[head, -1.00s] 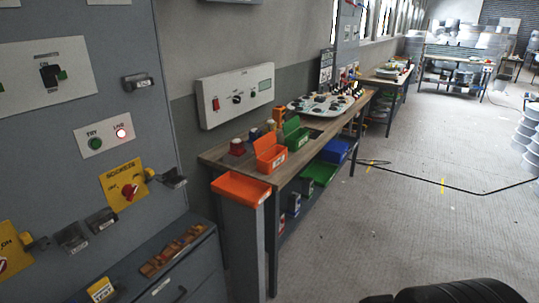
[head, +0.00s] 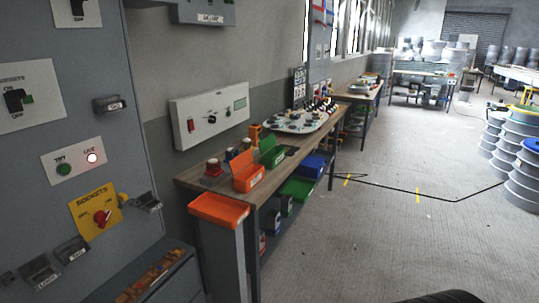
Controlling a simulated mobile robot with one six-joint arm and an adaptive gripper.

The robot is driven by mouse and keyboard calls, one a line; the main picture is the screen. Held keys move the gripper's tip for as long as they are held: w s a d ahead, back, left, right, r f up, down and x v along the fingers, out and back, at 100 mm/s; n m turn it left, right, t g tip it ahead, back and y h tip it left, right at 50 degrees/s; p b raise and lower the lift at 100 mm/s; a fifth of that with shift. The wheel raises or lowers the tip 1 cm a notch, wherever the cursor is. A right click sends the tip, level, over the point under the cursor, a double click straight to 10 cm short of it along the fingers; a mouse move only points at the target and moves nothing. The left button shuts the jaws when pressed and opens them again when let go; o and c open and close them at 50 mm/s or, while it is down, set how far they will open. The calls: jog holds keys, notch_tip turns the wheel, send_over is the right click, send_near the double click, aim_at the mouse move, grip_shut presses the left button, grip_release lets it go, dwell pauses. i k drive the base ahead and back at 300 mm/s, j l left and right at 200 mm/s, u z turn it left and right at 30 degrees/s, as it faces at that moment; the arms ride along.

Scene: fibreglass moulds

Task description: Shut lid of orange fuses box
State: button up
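A small orange box (head: 250,181) stands at the near end of the wooden workbench, with an orange panel rising at its back that looks like a raised lid. Its label is too small to read. A shallow orange tray or bin (head: 219,211) sits in front of the bench end, above a grey post. I cannot tell for certain which orange thing is the fuses box. My gripper is not in view.
A green box (head: 272,151) with its flap up stands right behind the orange box. The workbench (head: 196,176) runs along the wall. A grey cabinet (head: 85,130) with switches stands at left. Open floor (head: 385,235) lies to the right, crossed by a black cable (head: 400,191).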

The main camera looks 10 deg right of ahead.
aim_at(238, 163)
jog(key=i+j, duration=0.15)
jog(key=i, duration=0.4)
jog(key=i+j, duration=0.2)
jog(key=i, duration=0.35)
jog(key=i+j, duration=0.15)
jog(key=i, duration=0.4)
jog(key=i+j, duration=0.15)
jog(key=i, duration=0.4)
